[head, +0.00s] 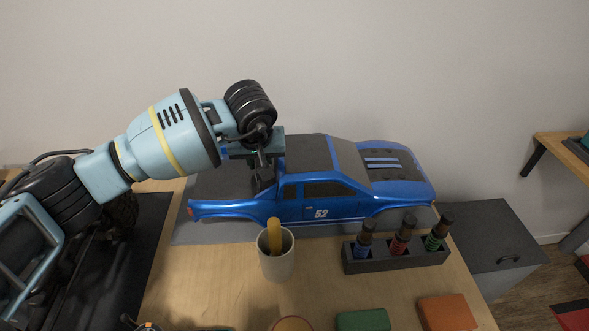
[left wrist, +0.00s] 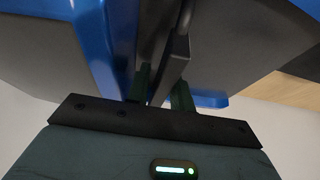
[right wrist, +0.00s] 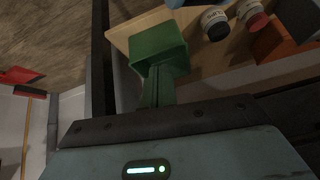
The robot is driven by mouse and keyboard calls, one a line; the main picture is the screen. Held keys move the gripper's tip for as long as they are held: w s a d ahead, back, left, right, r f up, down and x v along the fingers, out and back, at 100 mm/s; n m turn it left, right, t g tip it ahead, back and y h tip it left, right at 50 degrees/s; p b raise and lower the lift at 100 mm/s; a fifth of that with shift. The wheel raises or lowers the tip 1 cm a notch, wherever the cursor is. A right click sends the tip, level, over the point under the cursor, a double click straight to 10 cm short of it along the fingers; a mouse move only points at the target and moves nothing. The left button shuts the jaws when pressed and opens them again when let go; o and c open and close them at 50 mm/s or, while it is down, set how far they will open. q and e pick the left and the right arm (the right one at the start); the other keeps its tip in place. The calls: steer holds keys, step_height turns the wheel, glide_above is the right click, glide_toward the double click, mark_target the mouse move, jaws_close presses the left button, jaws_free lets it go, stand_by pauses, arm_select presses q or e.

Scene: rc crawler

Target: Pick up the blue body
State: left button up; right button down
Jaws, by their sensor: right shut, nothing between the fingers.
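The blue truck body (head: 345,206), marked 52, sits on a grey mat (head: 190,232) on the wooden table. It has a dark roof and dark bed. My left gripper (head: 262,168) reaches down from the left to the bed, just behind the cab. In the left wrist view, the left fingers (left wrist: 163,88) stand apart with a thin grey part of the body between them. Whether they grip it is unclear. My right gripper (right wrist: 160,92) shows only in the right wrist view.
A cup (head: 276,262) with a yellow item stands in front of the body. A black rack (head: 395,258) with three bottles is right of it. Green (head: 363,320) and orange (head: 447,312) blocks lie at the front. A grey cabinet (head: 490,240) stands at right.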

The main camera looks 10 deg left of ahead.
arm_select(q)
steer(key=shift+w+f, duration=0.15)
steer(key=shift+f, duration=0.2)
stand_by(0.3)
steer(key=shift+f, duration=0.1)
steer(key=shift+c, duration=0.3)
jaws_close()
